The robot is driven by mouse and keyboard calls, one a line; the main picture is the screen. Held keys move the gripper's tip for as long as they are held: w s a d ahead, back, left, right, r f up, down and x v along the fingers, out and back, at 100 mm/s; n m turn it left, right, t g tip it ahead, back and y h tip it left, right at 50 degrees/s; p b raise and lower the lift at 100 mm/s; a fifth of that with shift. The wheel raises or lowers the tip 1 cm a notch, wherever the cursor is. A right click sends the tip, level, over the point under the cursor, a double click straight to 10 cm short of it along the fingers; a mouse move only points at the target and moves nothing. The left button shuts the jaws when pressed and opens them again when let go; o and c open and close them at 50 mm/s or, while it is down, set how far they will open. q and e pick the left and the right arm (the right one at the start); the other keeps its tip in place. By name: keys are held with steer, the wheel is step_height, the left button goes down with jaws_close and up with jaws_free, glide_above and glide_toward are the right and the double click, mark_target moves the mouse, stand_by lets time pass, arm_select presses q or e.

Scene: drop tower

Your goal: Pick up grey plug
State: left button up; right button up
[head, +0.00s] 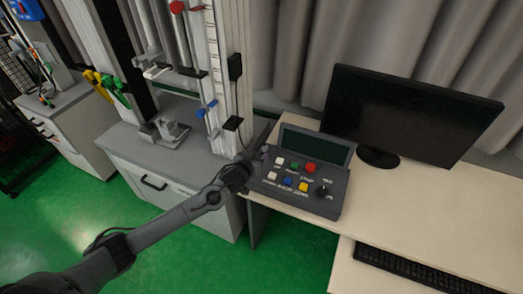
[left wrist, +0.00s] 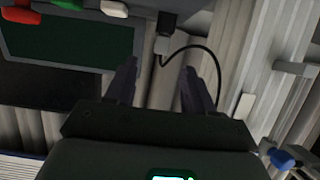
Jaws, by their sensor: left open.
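The grey plug (left wrist: 162,45) is a small light block in the left wrist view, up against a small black block (left wrist: 168,22). A thin black cable (left wrist: 205,49) arcs from beside it toward the tower. My left gripper (left wrist: 158,85) is open, with its two dark fingers apart. The plug appears above the gap between the fingertips, and nothing shows between them. In the head view the left gripper (head: 259,155) is at the left edge of the control box, beside the tower. I cannot make out the plug there. My right gripper is not in view.
The control box (head: 331,190), with coloured buttons and a dark screen, stands on the pale desk (head: 420,215). A monitor (head: 410,115) and a keyboard (head: 425,270) are to the right. The drop tower (head: 225,40) rises behind my left gripper from a grey cabinet (head: 185,190).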

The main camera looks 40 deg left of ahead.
mark_target(264, 148)
arm_select(q)
steer(key=shift+x, duration=0.9)
steer(key=b+x, duration=0.1)
steer(key=x, duration=0.2)
steer(key=shift+w+a+f+b, duration=0.15)
steer(key=shift+w+a+b, duration=0.05)
steer(key=shift+w+b, duration=0.15)
steer(key=shift+w+a+f, duration=0.1)
steer(key=shift+w+f, duration=0.15)
steer(key=shift+w, duration=0.25)
steer(key=c, duration=0.9)
